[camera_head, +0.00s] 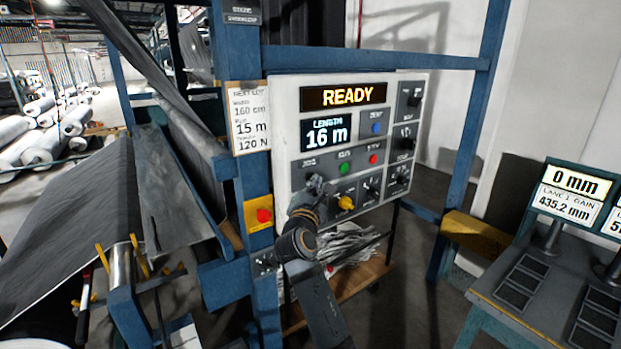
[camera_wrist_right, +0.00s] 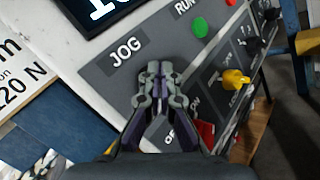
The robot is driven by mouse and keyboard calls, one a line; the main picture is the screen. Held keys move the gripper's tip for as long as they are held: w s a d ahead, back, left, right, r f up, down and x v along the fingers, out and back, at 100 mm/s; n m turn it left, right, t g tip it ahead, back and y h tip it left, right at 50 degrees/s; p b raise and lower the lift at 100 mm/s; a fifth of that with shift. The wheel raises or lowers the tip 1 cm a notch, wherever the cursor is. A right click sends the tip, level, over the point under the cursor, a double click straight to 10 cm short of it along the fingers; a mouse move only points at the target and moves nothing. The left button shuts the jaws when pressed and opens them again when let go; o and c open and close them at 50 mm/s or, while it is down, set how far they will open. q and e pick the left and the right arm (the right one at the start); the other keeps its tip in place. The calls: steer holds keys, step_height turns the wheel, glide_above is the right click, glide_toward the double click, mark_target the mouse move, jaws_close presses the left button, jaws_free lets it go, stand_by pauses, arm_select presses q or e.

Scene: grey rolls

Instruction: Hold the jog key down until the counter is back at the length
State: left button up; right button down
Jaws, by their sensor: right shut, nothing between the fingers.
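The control panel (camera_head: 291,110) stands on a blue frame. Its length counter (camera_head: 326,134) reads 16 m, and the display above it (camera_head: 343,96) reads READY. The card (camera_head: 249,118) left of the panel lists width 160 cm, 15 m and 120 N. My right gripper (camera_head: 316,184) is shut and empty at the lower left of the panel. In the right wrist view its fingertips (camera_wrist_right: 160,70) lie just below and right of the JOG label (camera_wrist_right: 125,50). The gripper hides the jog key, so I cannot tell whether it touches or presses it. My left gripper is out of view.
A green button (camera_head: 345,168), a red button (camera_head: 373,159) and a yellow knob (camera_head: 345,202) sit near my gripper. A red emergency stop (camera_head: 263,215) is on the post. Grey fabric (camera_head: 75,210) runs at left. A bench with gauges (camera_head: 570,190) stands at right.

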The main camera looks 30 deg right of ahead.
steer(key=shift+w, duration=0.45)
stand_by(0.6)
steer(key=shift+s, duration=0.15)
stand_by(2.8)
steer(key=shift+s+p, duration=0.65)
steer(key=shift+s, duration=0.1)
steer(key=s, duration=0.1)
steer(key=s+p, duration=0.1)
steer(key=s, duration=0.1)
steer(key=s+p, duration=0.1)
steer(key=s, duration=0.1)
steer(key=shift+d, duration=0.25)
steer(key=shift+f, duration=0.1)
